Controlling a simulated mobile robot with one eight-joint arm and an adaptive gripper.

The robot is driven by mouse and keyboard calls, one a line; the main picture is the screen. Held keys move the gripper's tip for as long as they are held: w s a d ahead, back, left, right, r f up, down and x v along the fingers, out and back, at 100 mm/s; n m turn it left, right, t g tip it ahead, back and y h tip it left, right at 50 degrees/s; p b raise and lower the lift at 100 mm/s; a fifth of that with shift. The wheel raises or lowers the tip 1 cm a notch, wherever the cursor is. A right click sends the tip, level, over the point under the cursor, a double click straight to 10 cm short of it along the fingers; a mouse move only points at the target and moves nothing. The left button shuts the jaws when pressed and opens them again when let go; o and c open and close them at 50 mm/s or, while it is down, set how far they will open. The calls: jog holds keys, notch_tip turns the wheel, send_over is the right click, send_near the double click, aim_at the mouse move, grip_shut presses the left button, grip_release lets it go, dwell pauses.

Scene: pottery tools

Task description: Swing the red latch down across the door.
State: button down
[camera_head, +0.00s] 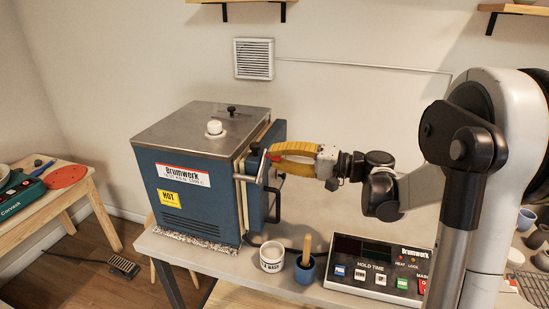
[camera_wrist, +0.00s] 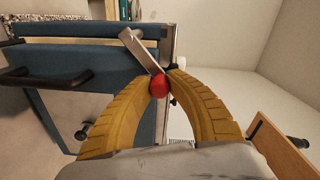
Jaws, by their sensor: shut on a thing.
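The blue kiln (camera_head: 212,195) stands on the bench, with its door (camera_head: 274,203) on the right side. The door looks shut or nearly so; its edge is seen at a slant. The latch is a silver bar (camera_wrist: 140,48) with a red knob (camera_wrist: 159,84) at its end. In the wrist view the bar runs up and left from the knob. My gripper (camera_wrist: 163,76) has its yellow fingers shut on the red knob. In the head view my gripper (camera_head: 271,153) reaches in from the right at the door's upper part, and its fingers mostly hide the knob.
A white cup (camera_head: 272,257) and a blue pot (camera_head: 304,272) with a wooden-handled tool stand on the bench below my gripper. A control panel (camera_head: 379,270) lies to their right. Dark handles (camera_wrist: 78,77) stick out from the kiln door. A wall vent (camera_head: 254,58) is behind.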

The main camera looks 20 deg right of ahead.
jog(key=shift+w+d+f+m+g+b, duration=0.15)
jog(key=shift+f+m+b, duration=0.25)
jog(key=shift+f+m, duration=0.65)
jog(key=shift+w+d+f+m+g+b, duration=0.1)
jog(key=shift+w+d+f+m+b, duration=0.3)
jog(key=shift+m, duration=1.15)
jog(key=shift+w+a+f+m+g+b, duration=0.1)
jog(key=shift+f+m+b, duration=0.35)
jog(key=shift+f+m, duration=0.65)
jog(key=shift+r+m, duration=0.2)
jog(key=shift+m, duration=0.1)
jog(key=c, duration=1.3)
grip_release()
jog(key=shift+o, duration=0.2)
jog(key=f+v, duration=0.1)
jog(key=v, duration=1.1)
jog(key=shift+r, duration=0.35)
